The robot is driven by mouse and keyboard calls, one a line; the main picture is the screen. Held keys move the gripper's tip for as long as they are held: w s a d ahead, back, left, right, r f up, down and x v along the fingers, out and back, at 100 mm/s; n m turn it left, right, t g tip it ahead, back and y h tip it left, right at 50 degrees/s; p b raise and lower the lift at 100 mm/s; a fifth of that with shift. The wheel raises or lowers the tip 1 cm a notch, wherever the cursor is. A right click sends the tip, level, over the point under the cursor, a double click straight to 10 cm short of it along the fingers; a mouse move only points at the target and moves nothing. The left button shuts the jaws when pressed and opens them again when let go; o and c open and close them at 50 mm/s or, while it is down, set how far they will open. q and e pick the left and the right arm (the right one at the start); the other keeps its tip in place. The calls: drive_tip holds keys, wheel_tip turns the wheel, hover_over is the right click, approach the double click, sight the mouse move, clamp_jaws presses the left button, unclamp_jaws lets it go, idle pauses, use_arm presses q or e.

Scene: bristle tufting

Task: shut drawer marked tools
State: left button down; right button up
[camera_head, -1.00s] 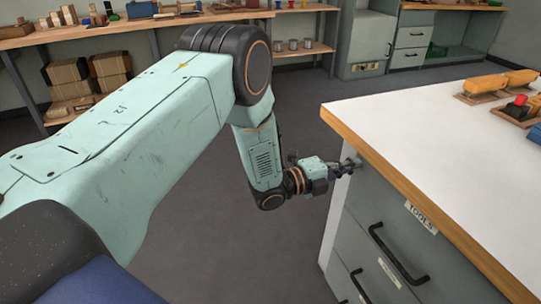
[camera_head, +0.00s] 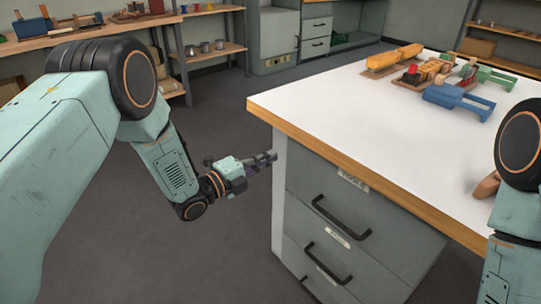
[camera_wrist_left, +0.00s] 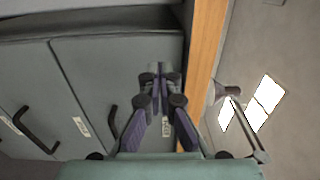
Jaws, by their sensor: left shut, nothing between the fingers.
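The drawer marked TOOLS (camera_head: 385,223) is the top grey front under the white bench top, with its label (camera_head: 352,181) above a black handle (camera_head: 340,217). Its front looks about level with the drawer below; I cannot tell if a small gap stays. My left gripper (camera_head: 272,156) is shut and empty, by the cabinet's left edge just under the bench corner. In the left wrist view the closed fingertips (camera_wrist_left: 156,70) lie over the top drawer front (camera_wrist_left: 90,75); contact cannot be told. My right gripper is not in view, only part of that arm at the right.
The bench top (camera_head: 330,105) has a wooden edge close above my left gripper. A blue clamp-like tool (camera_head: 458,99) and several yellow and green items lie at its back. Lower drawers have black handles (camera_head: 328,262). Open floor (camera_head: 235,260) lies left of the cabinet.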

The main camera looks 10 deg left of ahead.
use_arm(q)
drive_tip(key=p+v, duration=0.2)
drive_tip(key=v, duration=0.5)
drive_tip(key=shift+s+a+p, duration=0.3)
drive_tip(key=shift+p, duration=0.05)
drive_tip(key=shift+f, duration=0.15)
drive_tip(key=s+a+f+n+g+y+p, duration=0.1)
drive_tip(key=s+a+f+n+g+y, duration=0.2)
drive_tip(key=s+f+n+g+y, duration=0.85)
drive_tip(key=s+a+n+g+p, duration=0.1)
drive_tip(key=s+n+g+p, duration=0.1)
drive_tip(key=s+n, duration=1.2)
drive_tip(key=s+f+p, duration=0.1)
drive_tip(key=s, duration=1.1)
drive_tip(key=shift+a+g+p, duration=0.15)
drive_tip(key=shift+g+p, duration=0.2)
